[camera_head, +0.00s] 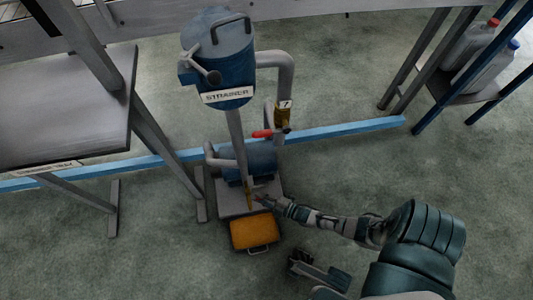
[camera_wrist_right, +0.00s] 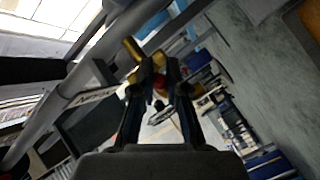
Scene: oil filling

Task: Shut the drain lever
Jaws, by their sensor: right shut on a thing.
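The drain valve is a brass-yellow fitting (camera_head: 248,193) at the lower end of the strainer's vertical pipe. My right gripper (camera_head: 260,196) reaches it from the right in the head view. In the right wrist view a yellow fitting (camera_wrist_right: 132,48) shows just beyond my right fingertips (camera_wrist_right: 165,72). The right fingers are shut on a small part there, which I take to be the drain lever; the fingers hide most of it, and its angle cannot be told. My left gripper is not in view.
The blue strainer tank (camera_head: 216,55) stands above. A red-handled valve (camera_head: 262,133) sits on the pipe to the right. An orange-filled tray (camera_head: 253,231) lies below my right gripper. A grey table (camera_head: 60,105) stands left; a shelf with jugs (camera_head: 470,45) stands right.

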